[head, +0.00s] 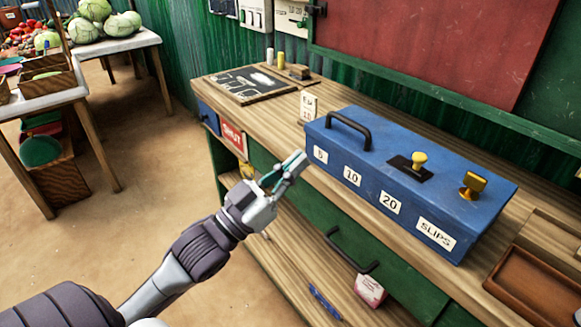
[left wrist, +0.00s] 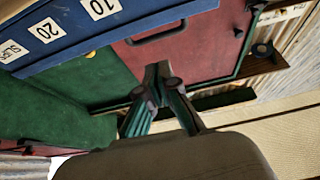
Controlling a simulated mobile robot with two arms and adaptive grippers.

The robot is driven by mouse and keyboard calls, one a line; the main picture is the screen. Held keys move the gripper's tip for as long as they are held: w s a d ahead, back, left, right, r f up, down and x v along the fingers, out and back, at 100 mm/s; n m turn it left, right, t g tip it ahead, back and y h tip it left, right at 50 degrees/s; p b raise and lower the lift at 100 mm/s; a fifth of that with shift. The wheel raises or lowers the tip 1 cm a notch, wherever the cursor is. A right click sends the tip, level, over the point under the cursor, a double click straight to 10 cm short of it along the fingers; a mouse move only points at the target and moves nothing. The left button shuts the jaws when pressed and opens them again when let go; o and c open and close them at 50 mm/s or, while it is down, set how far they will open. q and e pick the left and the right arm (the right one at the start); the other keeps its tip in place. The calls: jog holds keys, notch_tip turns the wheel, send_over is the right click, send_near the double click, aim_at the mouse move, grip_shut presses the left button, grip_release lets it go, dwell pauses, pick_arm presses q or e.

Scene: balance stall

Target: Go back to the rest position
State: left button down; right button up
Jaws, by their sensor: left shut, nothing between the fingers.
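My left gripper (head: 287,170) is in front of the wooden counter (head: 236,93), close to the left end of a blue cash box (head: 405,180). Its fingers are shut with nothing between them. In the left wrist view the left gripper (left wrist: 163,75) shows its fingertips together, and part of the blue box (left wrist: 60,35) shows at the upper left. The box is closed, with a black handle on its lid and labels 5, 10, 20 and SLIPS on its front. My right gripper is not in view.
A chalkboard (head: 243,84) lies at the counter's far left. A brown tray (head: 540,285) sits at the right. A green drawer front (head: 330,215) with a dark handle is below the counter, above a lower shelf (head: 300,275). Cabbages (head: 95,12) sit on a table at the upper left.

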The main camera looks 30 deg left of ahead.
pick_arm(q)
notch_tip(320, 180, down, 34)
jog(key=a+n+g+y, duration=0.3)
jog(key=n+g+y, duration=0.1)
jog(key=g+y, duration=0.4)
jog(key=s+d+f+m+g, duration=0.1)
jog(key=s+d+f+g, duration=0.4)
jog(key=s+f, duration=0.45)
jog(key=s+d+f+m+g, duration=0.1)
jog(key=s+d+f+g, duration=0.2)
jog(key=s+f+g, duration=0.5)
jog(key=s+a+f+p, duration=0.2)
jog(key=s+f+p, duration=0.1)
jog(key=s+p, duration=0.5)
jog(key=s+a+f+p, duration=0.1)
jog(key=s+f+p, duration=0.3)
jog(key=s+p, duration=0.5)
jog(key=shift+s+a, duration=0.4)
jog(key=shift+s, duration=0.55)
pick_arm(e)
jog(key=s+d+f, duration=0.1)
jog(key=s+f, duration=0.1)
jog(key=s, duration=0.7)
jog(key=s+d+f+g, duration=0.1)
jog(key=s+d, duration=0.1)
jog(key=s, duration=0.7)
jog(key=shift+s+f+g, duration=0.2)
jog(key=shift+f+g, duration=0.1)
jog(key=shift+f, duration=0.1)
